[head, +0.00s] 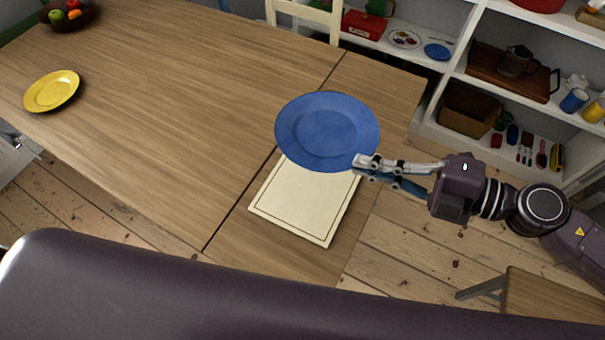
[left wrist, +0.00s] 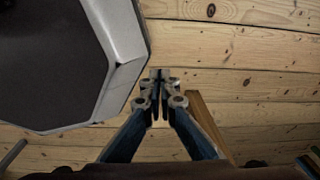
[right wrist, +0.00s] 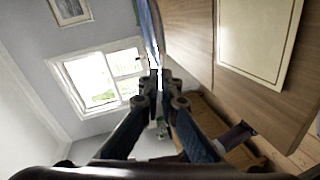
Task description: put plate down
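The blue plate (head: 327,125) is held by its near right rim in my right gripper (head: 366,166). It overlaps the far edge of the cream placemat (head: 305,205) in the head view and looks to be above the table. In the right wrist view the plate (right wrist: 151,35) shows nearly edge-on between the closed fingertips (right wrist: 158,82), with the placemat (right wrist: 257,40) to the right. My left gripper (left wrist: 160,78) has its fingertips together, with nothing visible between them, over the floorboards.
The wooden table (head: 190,90) is largely bare. A yellow plate (head: 52,91) and a fruit bowl (head: 68,14) stand at its left. A cream chair (head: 308,14) is at the far edge. White shelves (head: 455,95) with dishes and a basket stand at the right. A wooden stool (head: 545,298) is lower right.

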